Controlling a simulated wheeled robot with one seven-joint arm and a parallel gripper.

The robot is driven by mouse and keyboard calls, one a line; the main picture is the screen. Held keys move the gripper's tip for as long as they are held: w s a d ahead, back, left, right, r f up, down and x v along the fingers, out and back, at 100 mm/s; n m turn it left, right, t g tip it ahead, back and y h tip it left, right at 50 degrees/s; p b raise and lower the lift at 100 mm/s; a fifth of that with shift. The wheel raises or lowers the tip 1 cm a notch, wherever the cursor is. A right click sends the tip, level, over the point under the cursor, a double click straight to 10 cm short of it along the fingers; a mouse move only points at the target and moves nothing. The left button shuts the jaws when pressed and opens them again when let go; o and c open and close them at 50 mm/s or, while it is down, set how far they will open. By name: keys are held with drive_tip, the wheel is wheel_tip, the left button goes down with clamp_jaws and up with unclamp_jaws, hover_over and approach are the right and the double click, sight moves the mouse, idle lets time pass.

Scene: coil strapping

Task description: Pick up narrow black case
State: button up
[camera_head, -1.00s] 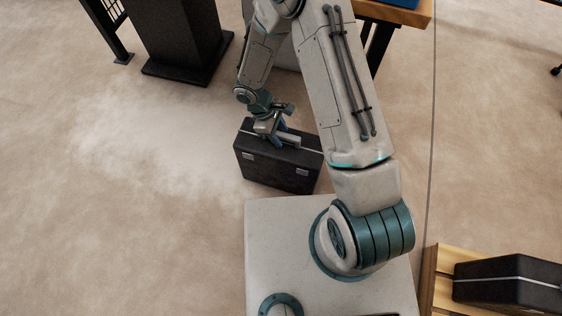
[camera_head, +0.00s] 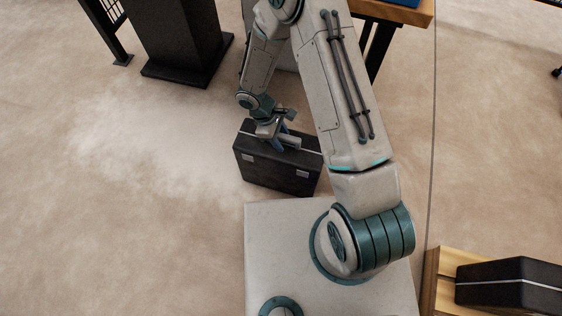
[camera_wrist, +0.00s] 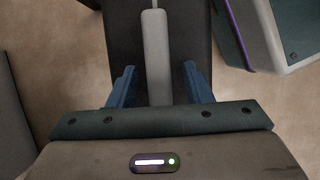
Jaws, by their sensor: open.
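A narrow black case (camera_head: 275,169) stands upright on the floor just beyond my base in the head view, with silver latches on its near side and a grey handle on top. My gripper (camera_head: 280,142) is right above the case, at its handle. In the wrist view the black case (camera_wrist: 183,45) lies below my gripper (camera_wrist: 157,84), and the light grey handle (camera_wrist: 155,50) runs between the two blue fingers. The fingers are open, with a gap on each side of the handle. Whether they touch the case top cannot be told.
A second black case (camera_head: 510,284) lies on a wooden pallet (camera_head: 440,285) at the lower right. A dark stand (camera_head: 180,40) is at the upper left. A wooden table (camera_head: 405,12) stands at the top. The carpeted floor on the left is clear.

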clamp_jaws()
idle(1.4)
